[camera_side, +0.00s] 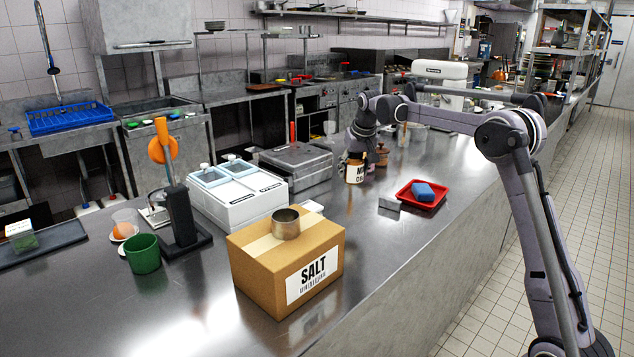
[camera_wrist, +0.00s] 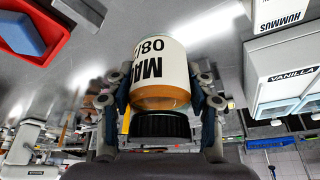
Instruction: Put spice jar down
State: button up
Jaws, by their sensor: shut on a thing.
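The spice jar (camera_side: 354,171) is amber-brown with a white label and black print. It stands about upright at the middle of the steel counter, and I cannot tell whether its base touches. In the wrist view the jar (camera_wrist: 160,68) appears upside down, its black lid (camera_wrist: 160,126) towards my palm. My gripper (camera_wrist: 160,92) is shut on the jar, one finger on each side. In the side view my gripper (camera_side: 364,152) is partly hidden behind the jar and my wrist.
A red tray (camera_side: 405,198) with a blue sponge (camera_side: 424,192) lies right of the jar, a small grey block (camera_side: 389,203) in front of it. A brown pot (camera_side: 382,156) stands close behind. White lidded bins (camera_side: 238,203) and a salt carton (camera_side: 262,278) are at left.

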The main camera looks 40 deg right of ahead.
jog(key=shift+n, duration=0.5)
jog(key=w+a, duration=0.1)
jog(key=a, duration=0.4)
jog(key=w+a, duration=0.2)
jog(key=a, duration=0.3)
jog(key=w+a, duration=0.2)
jog(key=a, duration=0.4)
jog(key=shift+n, duration=0.3)
jog(key=w+a+f, duration=0.1)
jog(key=a+f, duration=0.1)
jog(key=a, duration=0.6)
jog(key=w+a+f, duration=0.2)
jog(key=a, duration=0.6)
jog(key=w+a+f, duration=0.1)
jog(key=a+f, duration=0.1)
jog(key=a, duration=0.6)
jog(key=shift+w+f, duration=0.15)
jog(key=shift+w, duration=0.15)
jog(key=shift+w+a+f, duration=0.1)
jog(key=shift+a+f, duration=0.1)
jog(key=shift+f, duration=2)
jog(key=shift+f, duration=0.1)
jog(key=o, duration=1.3)
jog(key=shift+o, duration=0.2)
